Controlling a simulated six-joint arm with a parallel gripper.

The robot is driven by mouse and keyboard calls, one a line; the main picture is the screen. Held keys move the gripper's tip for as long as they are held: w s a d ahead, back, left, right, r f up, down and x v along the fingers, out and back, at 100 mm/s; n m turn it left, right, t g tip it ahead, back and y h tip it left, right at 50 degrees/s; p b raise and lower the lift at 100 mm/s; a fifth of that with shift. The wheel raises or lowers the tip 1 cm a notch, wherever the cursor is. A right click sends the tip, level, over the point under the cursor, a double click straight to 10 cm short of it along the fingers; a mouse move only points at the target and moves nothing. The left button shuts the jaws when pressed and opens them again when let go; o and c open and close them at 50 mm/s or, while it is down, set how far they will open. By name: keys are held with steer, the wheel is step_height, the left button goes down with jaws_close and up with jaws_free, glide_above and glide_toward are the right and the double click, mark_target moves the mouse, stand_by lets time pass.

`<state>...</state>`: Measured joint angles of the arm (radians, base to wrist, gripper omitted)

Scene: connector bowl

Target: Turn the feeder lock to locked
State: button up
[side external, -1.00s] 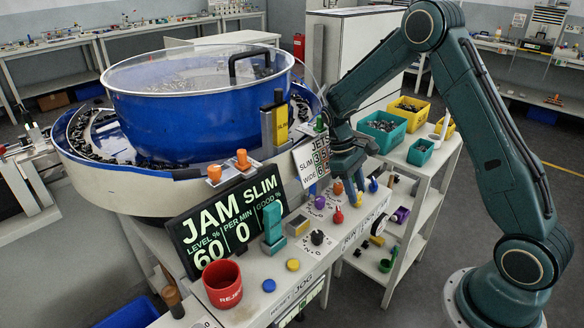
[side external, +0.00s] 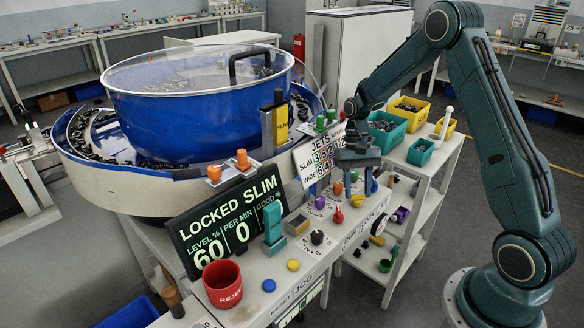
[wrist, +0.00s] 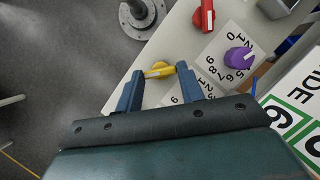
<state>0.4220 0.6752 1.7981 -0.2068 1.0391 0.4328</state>
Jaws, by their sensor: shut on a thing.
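A yellow knob (side external: 357,201) stands near the front edge of the white panel, by the RUN and LOCK labels (side external: 368,222). It also shows in the wrist view (wrist: 158,70), with a pale line on its top, between my fingertips. My gripper (side external: 357,193) comes down from above and is shut on the yellow knob, one blue finger on each side; the fingers also show in the wrist view (wrist: 160,73). The contact itself is partly hidden. The display board (side external: 231,219) reads LOCKED SLIM, level 60, 0 per minute.
A red knob (side external: 338,216) sits just left of the yellow one. A purple dial (wrist: 238,57) with numbers is close to the right finger in the wrist view. The jets sign (side external: 322,157) stands behind my gripper. A red reject cup (side external: 223,284) stands at the front left.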

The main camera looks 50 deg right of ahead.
steer(key=shift+m, duration=0.5)
steer(key=o, duration=1)
steer(key=shift+t, duration=0.3)
steer(key=v, duration=1.3)
steer(key=shift+d+r, duration=0.3)
steer(key=shift+w, duration=0.1)
